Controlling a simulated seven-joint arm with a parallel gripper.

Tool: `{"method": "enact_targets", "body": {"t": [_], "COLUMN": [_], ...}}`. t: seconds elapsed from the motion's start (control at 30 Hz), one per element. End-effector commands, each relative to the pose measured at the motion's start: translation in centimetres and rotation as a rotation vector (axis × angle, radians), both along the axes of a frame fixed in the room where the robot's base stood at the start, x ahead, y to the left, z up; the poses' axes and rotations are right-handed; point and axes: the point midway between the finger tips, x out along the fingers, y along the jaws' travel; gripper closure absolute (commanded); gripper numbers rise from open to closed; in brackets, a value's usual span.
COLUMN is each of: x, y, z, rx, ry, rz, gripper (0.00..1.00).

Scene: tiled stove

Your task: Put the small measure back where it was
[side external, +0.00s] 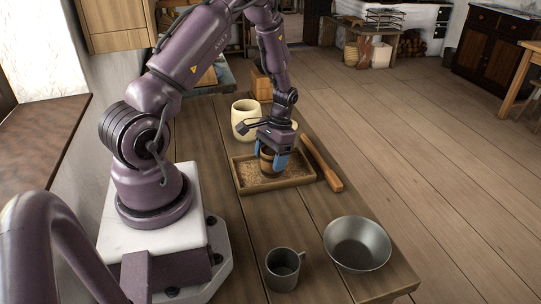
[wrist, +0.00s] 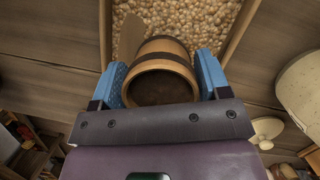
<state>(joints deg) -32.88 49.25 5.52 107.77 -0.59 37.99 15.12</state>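The small measure is a little wooden tub with dark bands (side external: 266,161), and it shows large in the wrist view (wrist: 160,55). My gripper (side external: 272,158) points down over the tray, its blue fingers on either side of the measure and seemingly pressed against its wall. In the wrist view the measure's open mouth faces me and its inside is dark. The wooden tray (side external: 246,189) holds pale round grains (wrist: 188,20). The measure is over or in the tray; I cannot tell whether its bottom touches the grains.
A long wooden stick (side external: 322,164) lies right of the tray. A cream pot (side external: 244,119) stands behind, with another pale vessel partly hidden by my gripper. A metal mug (side external: 283,268) and a metal bowl (side external: 357,243) stand in front. The table between tray and mug is clear.

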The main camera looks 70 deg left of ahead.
Motion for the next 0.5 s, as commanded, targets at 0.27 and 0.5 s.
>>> {"method": "enact_targets", "body": {"t": [0.27,0.5], "x": [0.0,0.4], "y": [0.0,0.2], "z": [0.0,1.6], "rx": [0.0,0.002], "ry": [0.0,-0.003], "rz": [0.0,0.0], "gripper": [0.14,0.14]}}
